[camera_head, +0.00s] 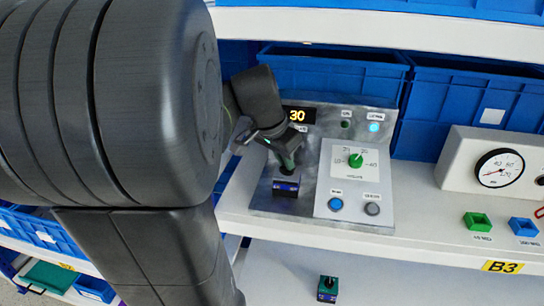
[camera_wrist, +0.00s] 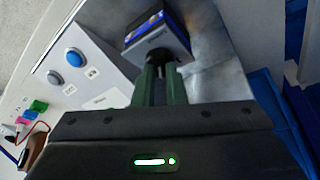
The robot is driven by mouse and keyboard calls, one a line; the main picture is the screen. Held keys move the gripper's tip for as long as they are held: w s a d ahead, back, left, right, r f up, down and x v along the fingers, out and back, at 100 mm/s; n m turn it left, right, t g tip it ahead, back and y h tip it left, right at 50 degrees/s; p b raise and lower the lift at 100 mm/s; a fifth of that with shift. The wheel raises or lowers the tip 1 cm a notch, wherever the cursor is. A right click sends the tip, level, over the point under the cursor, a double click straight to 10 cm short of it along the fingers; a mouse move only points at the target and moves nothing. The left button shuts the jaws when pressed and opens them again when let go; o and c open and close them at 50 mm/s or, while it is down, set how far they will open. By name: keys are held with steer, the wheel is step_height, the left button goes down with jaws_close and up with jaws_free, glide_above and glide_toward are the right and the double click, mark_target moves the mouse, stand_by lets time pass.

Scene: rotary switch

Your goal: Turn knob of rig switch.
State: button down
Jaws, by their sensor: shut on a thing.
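The rig switch panel (camera_head: 312,205) stands on the shelf, a grey metal plate with a white dial plate. Its green knob (camera_head: 355,160) sits in the middle of a numbered scale; the pointer's exact setting is too small to read. The display (camera_head: 298,115) above left reads 30. My gripper (camera_head: 287,167) is left of the knob, over the panel's left part. I cannot tell whether the block touches the panel.
A blue button (camera_head: 335,204) and a grey button (camera_head: 372,208) lie below the knob. Blue bins (camera_head: 335,78) line the back. Another dark block (camera_head: 327,289) is on the lower shelf.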

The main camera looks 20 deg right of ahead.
steer(key=shift+w+m+g+b, duration=0.15)
steer(key=shift+m+g+b, duration=0.25)
steer(key=shift+m, duration=0.8)
steer(key=c, duration=1.5)
jaws_free()
